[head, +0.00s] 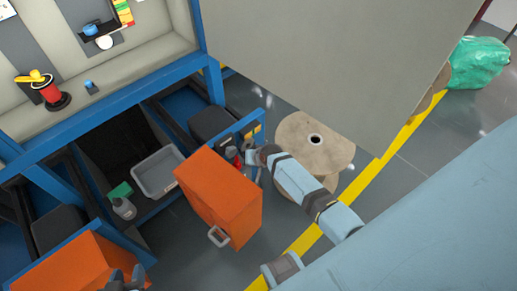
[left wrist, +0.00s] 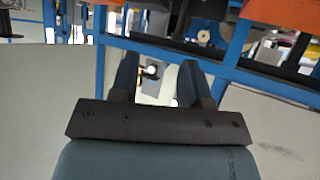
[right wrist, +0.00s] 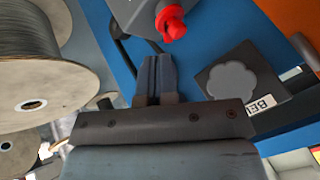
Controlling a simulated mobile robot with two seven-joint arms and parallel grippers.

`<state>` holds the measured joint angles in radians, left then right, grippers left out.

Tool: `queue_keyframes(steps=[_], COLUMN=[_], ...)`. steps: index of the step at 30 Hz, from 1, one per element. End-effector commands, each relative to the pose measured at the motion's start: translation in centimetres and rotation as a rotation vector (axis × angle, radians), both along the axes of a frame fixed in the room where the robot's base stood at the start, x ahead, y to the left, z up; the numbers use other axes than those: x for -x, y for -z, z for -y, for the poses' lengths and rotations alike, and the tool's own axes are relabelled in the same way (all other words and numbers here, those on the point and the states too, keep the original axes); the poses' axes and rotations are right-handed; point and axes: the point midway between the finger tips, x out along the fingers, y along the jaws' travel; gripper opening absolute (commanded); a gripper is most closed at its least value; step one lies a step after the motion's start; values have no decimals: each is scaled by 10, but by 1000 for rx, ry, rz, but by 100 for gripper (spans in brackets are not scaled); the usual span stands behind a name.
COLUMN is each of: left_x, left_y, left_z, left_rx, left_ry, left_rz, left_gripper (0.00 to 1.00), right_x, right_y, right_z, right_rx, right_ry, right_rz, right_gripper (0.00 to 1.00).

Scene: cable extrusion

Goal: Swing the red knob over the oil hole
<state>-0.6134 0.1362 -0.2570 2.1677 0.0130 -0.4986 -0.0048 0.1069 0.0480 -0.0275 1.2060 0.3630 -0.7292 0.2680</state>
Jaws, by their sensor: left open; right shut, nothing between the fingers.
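The red knob (right wrist: 170,22) shows in the right wrist view, on the end of a grey housing (right wrist: 142,15) over a blue panel. In the head view a small red part (head: 234,153) shows beside my right gripper (head: 252,156). In the right wrist view my right gripper (right wrist: 157,58) is shut and empty, its tips pointing toward the knob with a small gap in the picture. I cannot make out the oil hole in any view. My left gripper (head: 127,279) is at the bottom left of the head view, over an orange box; in the left wrist view (left wrist: 157,72) it is open and empty.
An orange cabinet (head: 220,195) with a grey handle stands close to my right gripper. A grey bin (head: 159,173) and a bottle (head: 124,208) sit left of it. A wooden cable reel (head: 314,142) stands on the right. A large grey panel (head: 340,60) fills the upper right.

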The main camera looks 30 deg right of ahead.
Motion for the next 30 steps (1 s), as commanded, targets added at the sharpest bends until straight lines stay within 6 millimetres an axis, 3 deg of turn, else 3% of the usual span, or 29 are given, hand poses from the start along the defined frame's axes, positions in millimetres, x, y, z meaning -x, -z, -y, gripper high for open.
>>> queue_keyframes(steps=[3,12,30], left_x=[2,5,3], left_y=[-2,2,0], left_z=[-3,-5,-4], left_rx=[-13,-7,-4], left_ry=[-4,-12,-15], left_rz=[-18,-49,-48], left_gripper=[43,43,43], right_x=[17,46,51], right_y=[-29,-68,-75], right_z=[7,18,20], right_rx=[2,2,2], right_ry=[0,0,0], right_rz=[2,1,1], right_gripper=[0,0,0])
